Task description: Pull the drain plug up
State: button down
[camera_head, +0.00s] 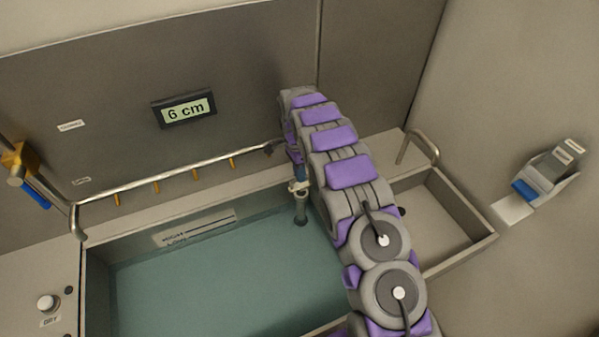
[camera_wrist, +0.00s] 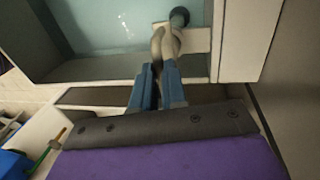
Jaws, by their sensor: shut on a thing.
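The drain plug (camera_head: 301,208) is a grey upright post at the back right of the water-filled basin (camera_head: 97,255). Its lower end meets the water. My gripper (camera_head: 299,186) is at the top of the post, below the end of my arm. In the wrist view my gripper (camera_wrist: 166,42) has blue fingers with pale tips, closed together on the plug's top. A dark round end (camera_wrist: 180,17) shows just beyond the tips. The fingers hide most of the plug's grip. Whether the plug is seated or lifted cannot be told.
A display (camera_head: 187,108) on the back wall reads 6 cm. A pipe with several yellow nozzles (camera_head: 156,187) runs along the back. An empty side compartment (camera_head: 466,212) lies right of my arm. A white knob (camera_head: 47,303) marked DRY is at left. A wall-mounted box (camera_head: 547,176) is at right.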

jog(key=shift+w, duration=0.1)
notch_tip(320, 180, up, 4)
jog(key=shift+w+r+p, duration=0.15)
jog(key=shift+r+p, duration=0.1)
jog(key=shift+p, duration=0.2)
jog(key=c, duration=1.5)
grip_release()
jog(key=shift+r, duration=0.1)
jog(key=o, duration=0.3)
jog(key=shift+o, duration=0.2)
jog(key=w+a+r+p, duration=0.1)
jog(key=w+r+p, duration=0.2)
jog(key=r+p, duration=0.7)
notch_tip(320, 180, up, 7)
jog(key=shift+a+f, duration=0.15)
jog(key=shift+a, duration=0.15)
